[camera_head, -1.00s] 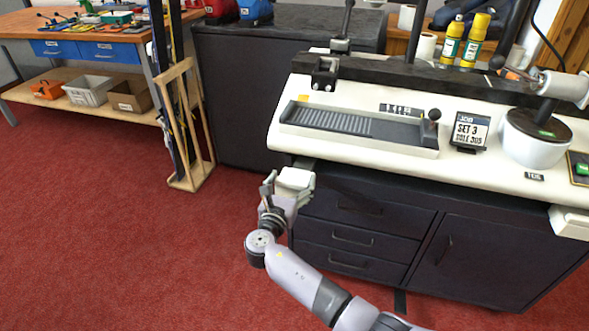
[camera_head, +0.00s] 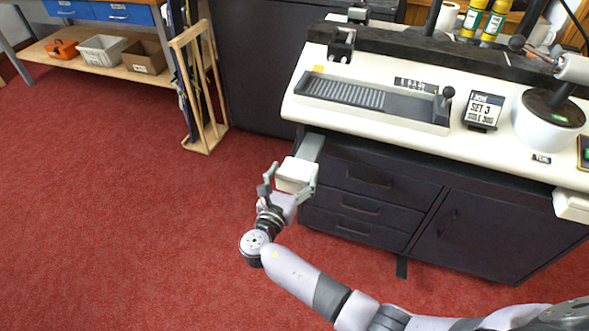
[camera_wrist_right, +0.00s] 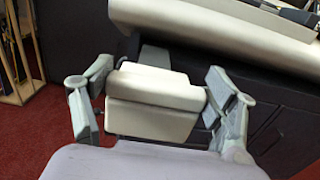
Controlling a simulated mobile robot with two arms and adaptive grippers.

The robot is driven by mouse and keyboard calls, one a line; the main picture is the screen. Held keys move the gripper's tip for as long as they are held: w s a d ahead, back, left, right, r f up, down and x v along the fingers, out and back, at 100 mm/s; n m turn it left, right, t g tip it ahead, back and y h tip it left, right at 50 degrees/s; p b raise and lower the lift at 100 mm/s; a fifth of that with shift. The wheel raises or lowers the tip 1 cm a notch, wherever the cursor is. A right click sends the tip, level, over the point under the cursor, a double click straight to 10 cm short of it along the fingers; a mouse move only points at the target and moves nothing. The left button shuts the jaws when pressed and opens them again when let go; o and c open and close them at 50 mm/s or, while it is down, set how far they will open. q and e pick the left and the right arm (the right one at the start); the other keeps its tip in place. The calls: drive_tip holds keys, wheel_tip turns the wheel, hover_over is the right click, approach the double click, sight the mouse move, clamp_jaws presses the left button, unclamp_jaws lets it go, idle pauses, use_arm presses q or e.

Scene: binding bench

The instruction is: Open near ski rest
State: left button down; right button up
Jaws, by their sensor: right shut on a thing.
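The near ski rest (camera_head: 296,173) is a white block at the left end of the bench front. It stands out from the bench on a grey slide (camera_head: 311,146). My right gripper (camera_head: 291,180) is shut on this block, with one finger on each side. In the right wrist view the white block (camera_wrist_right: 153,102) sits between the grey fingers of my right gripper (camera_wrist_right: 155,108), and the slide runs back behind it under the bench edge. My left gripper is not in view.
The white bench top (camera_head: 400,130) overhangs a dark cabinet (camera_head: 350,195) with drawers. Another white block (camera_head: 572,205) sits at the bench's right front. A wooden ski rack (camera_head: 205,139) stands at the left. Red floor (camera_head: 120,230) is clear in front.

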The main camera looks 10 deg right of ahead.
drive_tip(key=o, duration=1.7)
drive_tip(key=v, duration=1.2)
drive_tip(key=shift+d+f, duration=0.1)
